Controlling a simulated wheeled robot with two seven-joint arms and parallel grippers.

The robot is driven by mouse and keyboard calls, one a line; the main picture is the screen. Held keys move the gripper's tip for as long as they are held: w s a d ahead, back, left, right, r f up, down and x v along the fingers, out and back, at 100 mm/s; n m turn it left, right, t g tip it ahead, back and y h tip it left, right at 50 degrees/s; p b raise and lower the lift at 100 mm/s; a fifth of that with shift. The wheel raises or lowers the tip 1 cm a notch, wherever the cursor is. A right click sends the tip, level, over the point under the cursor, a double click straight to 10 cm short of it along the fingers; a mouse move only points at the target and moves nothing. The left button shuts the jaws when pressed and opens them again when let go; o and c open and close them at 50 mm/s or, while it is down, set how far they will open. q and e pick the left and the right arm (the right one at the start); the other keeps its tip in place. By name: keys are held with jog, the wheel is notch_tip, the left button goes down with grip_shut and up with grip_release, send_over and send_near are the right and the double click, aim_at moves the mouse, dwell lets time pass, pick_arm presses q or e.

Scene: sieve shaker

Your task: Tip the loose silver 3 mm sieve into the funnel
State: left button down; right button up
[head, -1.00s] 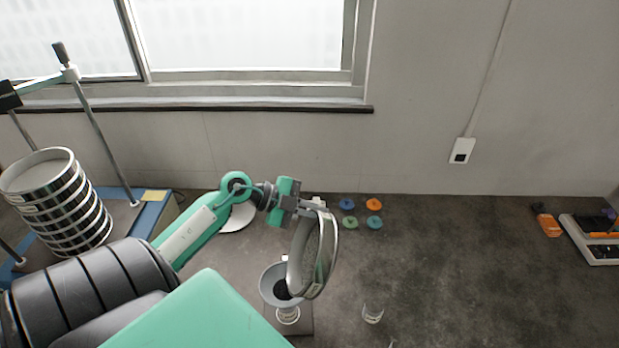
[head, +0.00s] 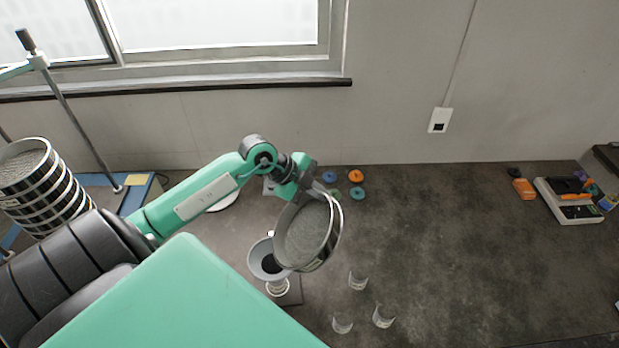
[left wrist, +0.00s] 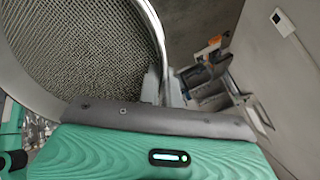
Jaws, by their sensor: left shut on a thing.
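My left gripper (head: 312,190) is shut on the rim of the loose silver sieve (head: 332,250) and holds it tilted in the air. The sieve's grey, grainy inner face shows in the head view. In the left wrist view its mesh (left wrist: 85,50) and bright rim fill the upper left; I cannot tell whether loose grains lie on it. The grey funnel (head: 256,262) stands on a small stand just left of and below the sieve, with a dark opening. The sieve's lower left edge overlaps the funnel's right side in the picture. My right gripper is not in view.
A stack of silver sieves (head: 45,190) stands on the blue-based shaker (head: 135,196) at left. Clear glass beakers (head: 358,280) stand right of the funnel. Small coloured discs (head: 357,176) lie behind the sieve. A white tray (head: 570,205) is far right. The dark counter between is clear.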

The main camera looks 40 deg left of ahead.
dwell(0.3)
pick_arm(q)
jog(key=w+d+f+g+y, duration=0.2)
jog(key=f, duration=0.1)
jog(key=shift+g+y, duration=0.3)
jog(key=shift+y, duration=0.1)
jog(key=shift+w+d+f+g+y, duration=0.15)
jog(key=shift+d+f+g+y, duration=0.15)
jog(key=shift+f, duration=0.3)
jog(key=f+g+y, duration=0.2)
jog(key=f+y, duration=0.1)
jog(key=f, duration=0.1)
jog(key=shift+w+d+g, duration=0.2)
jog(key=shift+w+g, duration=0.05)
jog(key=shift+g, duration=0.15)
